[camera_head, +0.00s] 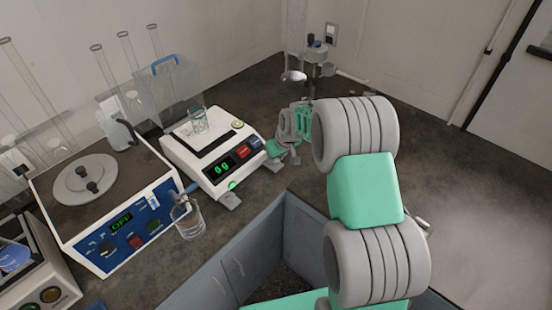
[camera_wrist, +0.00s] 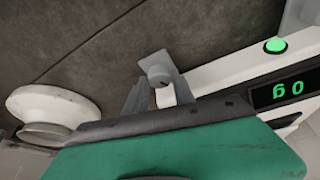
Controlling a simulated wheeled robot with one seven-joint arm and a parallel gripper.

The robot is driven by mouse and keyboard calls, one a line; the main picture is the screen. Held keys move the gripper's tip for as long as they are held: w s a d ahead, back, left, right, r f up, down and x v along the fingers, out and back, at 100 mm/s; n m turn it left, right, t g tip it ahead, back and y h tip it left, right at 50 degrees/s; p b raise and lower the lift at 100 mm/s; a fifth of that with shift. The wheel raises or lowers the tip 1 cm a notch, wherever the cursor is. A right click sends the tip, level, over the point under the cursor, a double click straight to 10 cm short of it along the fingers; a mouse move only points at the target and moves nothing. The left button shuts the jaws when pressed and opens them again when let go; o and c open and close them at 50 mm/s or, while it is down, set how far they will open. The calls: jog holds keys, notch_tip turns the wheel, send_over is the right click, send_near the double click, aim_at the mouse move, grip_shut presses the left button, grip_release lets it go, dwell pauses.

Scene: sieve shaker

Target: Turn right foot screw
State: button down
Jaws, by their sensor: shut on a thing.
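The white balance (camera_head: 212,155) stands on the dark bench, with a green-lit display reading 0 g. A grey front-left foot (camera_head: 230,201) sticks out at its near corner. My gripper (camera_head: 277,158) is low at the balance's right corner. In the wrist view the right foot screw (camera_wrist: 157,70), a small grey knob on a grey plate, sits between the two fingertips of my gripper (camera_wrist: 160,82). The fingers are closed around it. The display (camera_wrist: 287,90) appears upside down there, beside a round green light (camera_wrist: 275,45). In the head view the screw is hard to make out behind the gripper.
A blue-fronted hotplate (camera_head: 125,240) reading OFF is at the left. A stand with a metal dish (camera_head: 293,77) is behind. Bare bench (camera_head: 455,190) lies at the right.

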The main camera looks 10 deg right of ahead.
jog(key=c, duration=1.1)
grip_release()
jog(key=b+v, duration=0.1)
jog(key=v, duration=0.6)
jog(key=shift+s+r, duration=0.15)
jog(key=shift+r, duration=0.2)
